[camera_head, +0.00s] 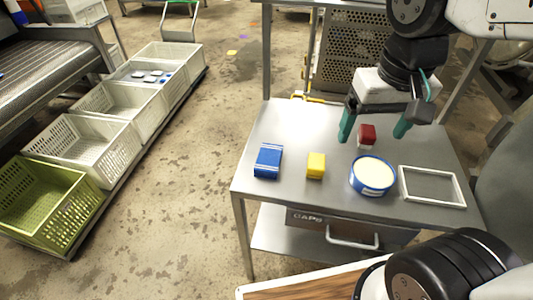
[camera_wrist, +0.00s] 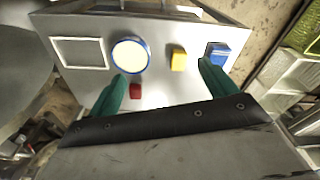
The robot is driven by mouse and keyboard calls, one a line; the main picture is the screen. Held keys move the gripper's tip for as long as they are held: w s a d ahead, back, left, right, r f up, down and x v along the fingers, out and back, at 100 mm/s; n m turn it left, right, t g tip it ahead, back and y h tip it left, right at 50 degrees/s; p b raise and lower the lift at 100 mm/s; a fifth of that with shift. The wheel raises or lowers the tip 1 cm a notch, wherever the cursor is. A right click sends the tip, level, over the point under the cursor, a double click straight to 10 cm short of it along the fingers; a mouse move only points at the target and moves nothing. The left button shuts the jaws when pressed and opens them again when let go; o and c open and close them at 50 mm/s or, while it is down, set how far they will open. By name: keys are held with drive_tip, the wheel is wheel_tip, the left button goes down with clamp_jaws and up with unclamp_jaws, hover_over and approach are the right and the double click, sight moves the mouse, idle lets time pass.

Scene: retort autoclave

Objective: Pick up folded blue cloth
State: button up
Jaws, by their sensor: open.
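The folded blue cloth (camera_head: 268,161) lies flat on the left part of the steel table, with a light stripe near its upper edge. It also shows in the wrist view (camera_wrist: 217,54), partly behind the tip of one green finger. My gripper (camera_head: 374,128) is open and empty above the right back part of the table, to the right of the cloth and apart from it. In the wrist view the two green fingers of my gripper (camera_wrist: 162,82) are spread wide.
On the steel table (camera_head: 290,125) a yellow block (camera_head: 316,165) sits right of the cloth. Further right are a blue-rimmed round tub (camera_head: 373,175), a red block (camera_head: 367,133) and a white frame (camera_head: 432,170). White crates (camera_head: 95,150) and a green crate (camera_head: 45,200) line the left floor.

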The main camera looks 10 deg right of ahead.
drive_tip(key=w+a+f+m, duration=0.1)
drive_tip(key=w+a+f, duration=0.25)
drive_tip(key=w, duration=0.35)
drive_tip(key=m, duration=0.2)
hover_over(269, 157)
drive_tip(key=f, duration=1.2)
drive_tip(key=shift+s+a+f, duration=0.2)
drive_tip(key=shift+s+f, duration=0.05)
drive_tip(key=shift+s, duration=0.1)
drive_tip(key=f, duration=0.6)
drive_tip(key=shift+w+d+f, duration=0.15)
drive_tip(key=shift+w+f, duration=0.05)
drive_tip(key=shift+w, duration=0.05)
drive_tip(key=shift+w+f, duration=0.1)
drive_tip(key=shift+f, duration=0.5)
drive_tip(key=c, duration=1.1)
